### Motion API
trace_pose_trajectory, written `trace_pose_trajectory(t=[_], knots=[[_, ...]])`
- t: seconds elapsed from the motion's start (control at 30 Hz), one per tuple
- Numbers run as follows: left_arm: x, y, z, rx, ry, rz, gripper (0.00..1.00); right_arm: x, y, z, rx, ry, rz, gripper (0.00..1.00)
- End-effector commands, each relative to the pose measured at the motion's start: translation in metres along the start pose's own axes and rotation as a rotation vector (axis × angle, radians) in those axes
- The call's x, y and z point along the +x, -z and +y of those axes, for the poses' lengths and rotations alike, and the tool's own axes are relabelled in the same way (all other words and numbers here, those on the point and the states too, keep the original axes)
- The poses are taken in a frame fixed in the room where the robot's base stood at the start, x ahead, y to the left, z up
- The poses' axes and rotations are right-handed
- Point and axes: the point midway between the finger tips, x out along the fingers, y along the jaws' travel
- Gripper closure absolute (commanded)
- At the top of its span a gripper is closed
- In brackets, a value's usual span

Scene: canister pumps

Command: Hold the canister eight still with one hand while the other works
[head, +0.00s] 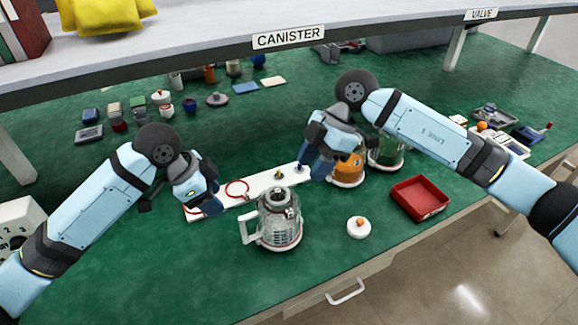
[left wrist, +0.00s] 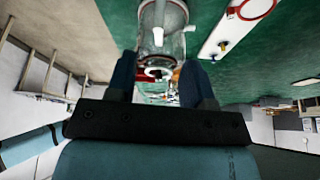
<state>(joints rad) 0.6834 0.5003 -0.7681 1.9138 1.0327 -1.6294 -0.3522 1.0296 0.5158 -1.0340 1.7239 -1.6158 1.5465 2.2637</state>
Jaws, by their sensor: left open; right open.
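A clear glass canister (head: 279,222) with a white handle and white base stands upright near the front of the green table. No number is legible on it, so I cannot tell if it is canister eight. My left gripper (head: 212,203) is open, left of this canister and apart from it. In the left wrist view, the glass canister (left wrist: 162,20) shows ahead, beyond the open fingers (left wrist: 157,80). My right gripper (head: 306,174) is open, above the white strip's right end and beside an orange-filled canister (head: 347,170). A green-filled canister (head: 386,153) stands behind that, partly hidden by my right arm.
A white strip (head: 256,184) with red rings and small fittings lies behind the glass canister. A white lid (head: 358,229) with an orange knob and a red tray (head: 420,198) are to its right. Small jars and blocks stand at the back. The front left table is clear.

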Motion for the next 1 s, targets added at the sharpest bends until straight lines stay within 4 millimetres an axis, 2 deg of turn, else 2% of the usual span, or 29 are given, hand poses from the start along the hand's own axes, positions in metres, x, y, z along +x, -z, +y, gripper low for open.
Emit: trace_pose_trajectory(t=[0.17, 0.5, 0.7, 0.83, 1.0], knots=[[0.020, 0.000, 0.000, -0.002, -0.003, -0.001, 0.52, -0.001, -0.001, 0.000, 0.004, 0.000, -0.005, 0.57], [0.087, 0.000, 0.001, -0.001, -0.004, -0.002, 0.52, -0.001, 0.000, 0.000, 0.002, 0.000, -0.003, 0.57], [0.118, 0.000, 0.001, -0.002, -0.002, -0.001, 0.52, -0.001, 0.000, 0.000, 0.001, -0.001, -0.002, 0.57], [0.130, 0.000, 0.001, 0.000, -0.002, -0.001, 0.52, -0.001, 0.000, 0.000, 0.001, -0.001, -0.002, 0.57], [0.136, 0.000, 0.000, 0.001, 0.000, 0.000, 0.52, 0.000, 0.000, 0.000, 0.001, -0.001, -0.002, 0.57]])
